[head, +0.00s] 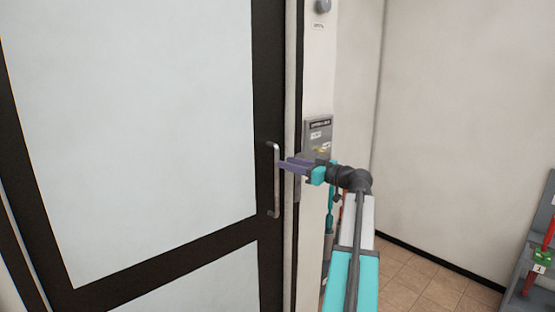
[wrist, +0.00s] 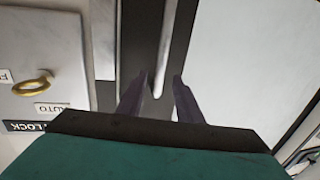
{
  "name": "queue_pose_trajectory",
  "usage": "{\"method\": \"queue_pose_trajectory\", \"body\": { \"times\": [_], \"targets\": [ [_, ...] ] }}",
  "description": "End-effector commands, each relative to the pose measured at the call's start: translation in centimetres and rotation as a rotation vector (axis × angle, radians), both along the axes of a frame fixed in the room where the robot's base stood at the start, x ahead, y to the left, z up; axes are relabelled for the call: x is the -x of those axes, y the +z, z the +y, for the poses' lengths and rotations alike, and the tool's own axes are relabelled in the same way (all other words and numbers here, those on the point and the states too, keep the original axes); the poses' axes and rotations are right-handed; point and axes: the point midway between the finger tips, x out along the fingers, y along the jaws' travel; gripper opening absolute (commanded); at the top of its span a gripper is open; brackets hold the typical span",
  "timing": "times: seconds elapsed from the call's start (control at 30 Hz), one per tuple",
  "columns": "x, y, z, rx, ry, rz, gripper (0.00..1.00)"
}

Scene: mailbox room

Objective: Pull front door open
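The front door (head: 130,130) has a dark frame and pale panels and fills the left of the head view; it looks closed. Its silver vertical bar handle (head: 276,180) is on the right side of the door. My gripper (head: 284,166) is level with the upper middle of the handle, its purple fingers pointing left at it. In the wrist view the fingers (wrist: 157,88) are apart, and the handle (wrist: 168,50) appears in the gap between them. I see no finger closed on the bar. Whether the bar is fully within the finger depth is hard to tell.
A grey lock panel (head: 319,133) is on the wall just right of the door, close to my gripper; its gold knob (wrist: 34,86) shows in the wrist view. A grey shelf (head: 540,255) with red and green items stands at far right. Tiled floor (head: 410,275) is clear.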

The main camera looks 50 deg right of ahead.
Motion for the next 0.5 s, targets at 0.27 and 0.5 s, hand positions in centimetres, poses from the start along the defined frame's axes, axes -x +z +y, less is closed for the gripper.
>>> {"method": "queue_pose_trajectory", "body": {
  "times": [0.27,0.5],
  "targets": [
    [-3.9,0.1,0.4,-0.002,0.001,0.000,0.33],
    [-5.6,0.0,0.7,-0.001,0.001,0.000,0.33]
  ]
}}
